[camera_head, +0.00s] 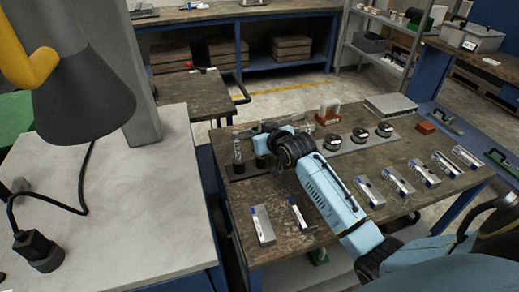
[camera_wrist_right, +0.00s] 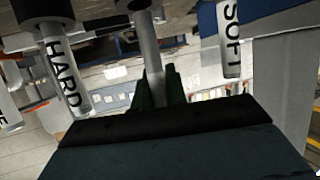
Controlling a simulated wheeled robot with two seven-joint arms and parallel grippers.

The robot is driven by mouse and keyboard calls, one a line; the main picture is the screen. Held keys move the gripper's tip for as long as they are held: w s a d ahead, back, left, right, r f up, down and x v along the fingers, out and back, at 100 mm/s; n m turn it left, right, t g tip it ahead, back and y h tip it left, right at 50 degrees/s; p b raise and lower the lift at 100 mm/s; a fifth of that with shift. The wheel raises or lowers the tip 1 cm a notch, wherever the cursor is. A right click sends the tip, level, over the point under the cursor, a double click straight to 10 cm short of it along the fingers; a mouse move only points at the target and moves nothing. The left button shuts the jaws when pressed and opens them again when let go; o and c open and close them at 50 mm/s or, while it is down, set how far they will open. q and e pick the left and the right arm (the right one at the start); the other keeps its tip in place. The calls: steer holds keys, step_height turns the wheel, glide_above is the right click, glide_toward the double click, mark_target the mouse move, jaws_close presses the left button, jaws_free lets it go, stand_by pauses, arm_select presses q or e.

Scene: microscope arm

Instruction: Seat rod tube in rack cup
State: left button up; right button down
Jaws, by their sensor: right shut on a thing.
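In the right wrist view, my right gripper (camera_wrist_right: 153,90) has its dark green fingers shut on a plain grey rod tube (camera_wrist_right: 148,55). The tube's far end meets a dark round cup (camera_wrist_right: 138,4) at the top edge; I cannot tell how deep it sits. A tube marked HARD (camera_wrist_right: 62,75) and a tube marked SOFT (camera_wrist_right: 231,40) stand on either side, with dark cups at their ends. In the head view, my right gripper (camera_head: 268,143) is over the left part of the grey rack (camera_head: 312,152), its wrist hiding the held tube. My left gripper is out of view.
Dark round items (camera_head: 360,136) sit along the rack's right part. Several small labelled blocks (camera_head: 263,225) lie along the table's front and right. A brick-red block (camera_head: 425,127) lies at the far right. A pale bench (camera_head: 170,200) with a dark cone-shaped shade (camera_head: 85,95) stands at left.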

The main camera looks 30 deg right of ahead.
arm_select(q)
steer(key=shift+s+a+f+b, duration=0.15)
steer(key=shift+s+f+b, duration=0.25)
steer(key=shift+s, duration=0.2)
arm_select(e)
steer(key=shift+f, duration=2.15)
steer(key=shift+f, duration=0.15)
steer(key=c, duration=1.4)
jaws_free()
steer(key=shift+s+r, duration=0.2)
steer(key=shift+r, duration=0.05)
arm_select(q)
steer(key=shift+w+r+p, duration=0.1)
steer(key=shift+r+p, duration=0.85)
steer(key=shift+p, duration=0.05)
arm_select(e)
steer(key=v, duration=1.1)
steer(key=shift+s, duration=0.25)
